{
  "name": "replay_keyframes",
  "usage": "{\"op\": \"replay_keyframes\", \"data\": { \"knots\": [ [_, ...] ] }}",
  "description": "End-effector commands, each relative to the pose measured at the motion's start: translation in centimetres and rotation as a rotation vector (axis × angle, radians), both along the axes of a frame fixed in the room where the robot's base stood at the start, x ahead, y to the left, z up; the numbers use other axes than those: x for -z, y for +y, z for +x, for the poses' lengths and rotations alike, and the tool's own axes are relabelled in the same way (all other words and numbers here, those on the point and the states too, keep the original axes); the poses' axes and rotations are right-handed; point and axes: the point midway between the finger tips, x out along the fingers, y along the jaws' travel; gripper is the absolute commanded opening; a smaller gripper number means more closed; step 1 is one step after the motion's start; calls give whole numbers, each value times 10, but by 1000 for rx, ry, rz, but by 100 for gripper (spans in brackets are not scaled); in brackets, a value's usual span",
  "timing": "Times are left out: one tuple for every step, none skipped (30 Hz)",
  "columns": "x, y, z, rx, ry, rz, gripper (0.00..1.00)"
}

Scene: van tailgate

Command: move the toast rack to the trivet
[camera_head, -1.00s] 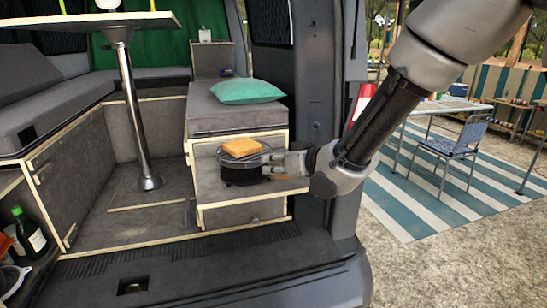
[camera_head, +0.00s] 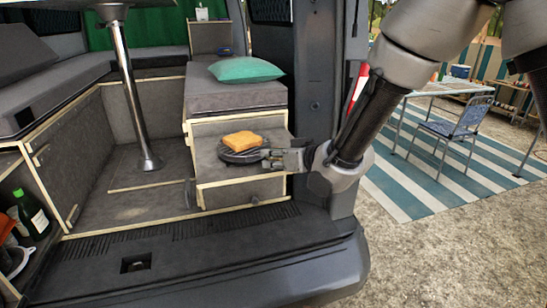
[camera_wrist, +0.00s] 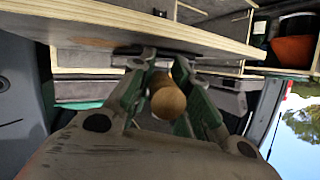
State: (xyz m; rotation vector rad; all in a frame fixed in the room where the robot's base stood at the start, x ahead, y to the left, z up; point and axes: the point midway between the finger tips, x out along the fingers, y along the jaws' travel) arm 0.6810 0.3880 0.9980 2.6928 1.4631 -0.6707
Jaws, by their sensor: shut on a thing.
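The toast rack (camera_head: 262,153) is a round wire rack with a slice of toast (camera_head: 242,141) lying flat on it. It is low over the pull-out drawer top, at a dark round trivet (camera_head: 236,158). The rack mostly covers the trivet; whether they touch I cannot tell. My gripper (camera_head: 274,159) reaches in from the right and is shut on the rack's handle. In the wrist view my gripper (camera_wrist: 166,105) has its fingers on both sides of the round wooden handle end (camera_wrist: 168,103).
The drawer top (camera_head: 210,166) is bare around the trivet. A grey cushioned seat (camera_head: 232,95) with a green pillow (camera_head: 246,69) stands behind it. The van's door pillar (camera_head: 318,100) is close to my arm. A metal table post (camera_head: 134,100) stands left.

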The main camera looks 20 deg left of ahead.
Motion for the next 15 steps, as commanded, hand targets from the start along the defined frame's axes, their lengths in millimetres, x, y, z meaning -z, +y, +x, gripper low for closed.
{"op": "replay_keyframes", "data": {
  "knots": [
    [-1,0,0,0,-1,2,0],
    [-1,0,0,0,-1,2,20],
    [-1,0,0,0,-1,2,27],
    [-1,0,0,0,-1,2,32],
    [-1,0,0,0,-1,1,38],
    [-1,0,0,0,-1,1,43],
    [-1,0,0,0,-1,1,43],
    [0,0,0,0,-1,1,43],
    [0,0,0,0,-1,1,43],
    [0,0,0,0,-1,1,43],
    [0,0,0,0,-1,1,43],
    [0,0,0,0,0,0,43],
    [0,0,0,0,1,-1,43],
    [0,0,0,0,1,-1,43],
    [0,-1,-1,0,1,-1,43]
  ]
}}
